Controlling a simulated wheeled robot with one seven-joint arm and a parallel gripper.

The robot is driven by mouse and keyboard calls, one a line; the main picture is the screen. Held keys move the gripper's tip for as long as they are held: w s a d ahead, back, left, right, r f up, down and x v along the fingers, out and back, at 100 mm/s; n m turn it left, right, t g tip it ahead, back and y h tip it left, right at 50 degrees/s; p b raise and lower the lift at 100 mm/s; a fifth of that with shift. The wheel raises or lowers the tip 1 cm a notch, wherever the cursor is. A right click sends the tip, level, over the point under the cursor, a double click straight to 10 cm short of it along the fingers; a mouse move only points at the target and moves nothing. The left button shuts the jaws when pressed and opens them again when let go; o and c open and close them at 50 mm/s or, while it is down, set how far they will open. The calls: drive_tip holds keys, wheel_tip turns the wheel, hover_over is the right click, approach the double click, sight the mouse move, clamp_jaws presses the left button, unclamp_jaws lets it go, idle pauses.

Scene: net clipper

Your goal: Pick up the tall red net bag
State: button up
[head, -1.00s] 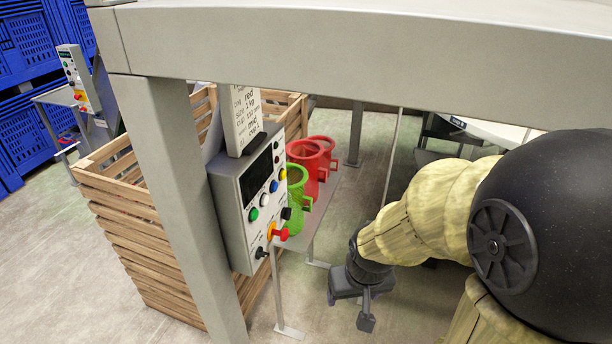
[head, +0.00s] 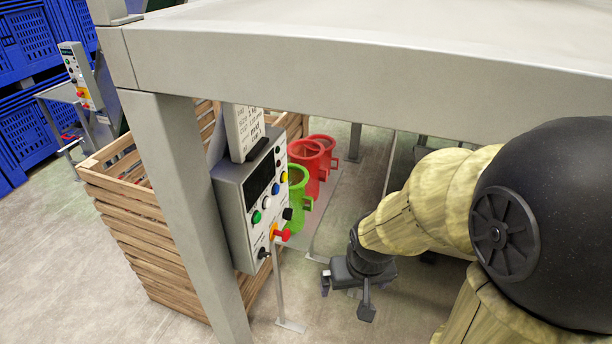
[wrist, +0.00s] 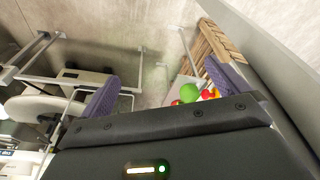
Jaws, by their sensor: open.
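Two red net bags stand on a small shelf behind the control box in the head view. The nearer red bag (head: 307,158) looks the taller; the other red bag (head: 326,146) is behind it and partly hidden. A green net bag (head: 297,190) stands in front of them. My gripper (head: 346,297) is open and empty, to the right of and lower than the bags in the picture, apart from them. In the wrist view my gripper (wrist: 160,88) shows its two purple fingers spread wide. Small green and red shapes show near the right finger; I cannot tell which bag is which there.
A grey control box (head: 252,205) with buttons hides part of the bags' left side. A thick frame post (head: 185,200) and a broad beam (head: 350,85) stand in front. A slatted wooden crate (head: 145,245) is left. Floor around my gripper looks clear.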

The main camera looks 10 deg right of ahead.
drive_tip(key=shift+f, duration=0.2)
drive_tip(key=c, duration=0.4)
drive_tip(key=shift+o, duration=0.2)
drive_tip(key=b+x, duration=0.2)
drive_tip(key=s+b+x, duration=0.1)
drive_tip(key=b+x, duration=0.1)
drive_tip(key=b, duration=0.1)
drive_tip(key=shift+f, duration=0.35)
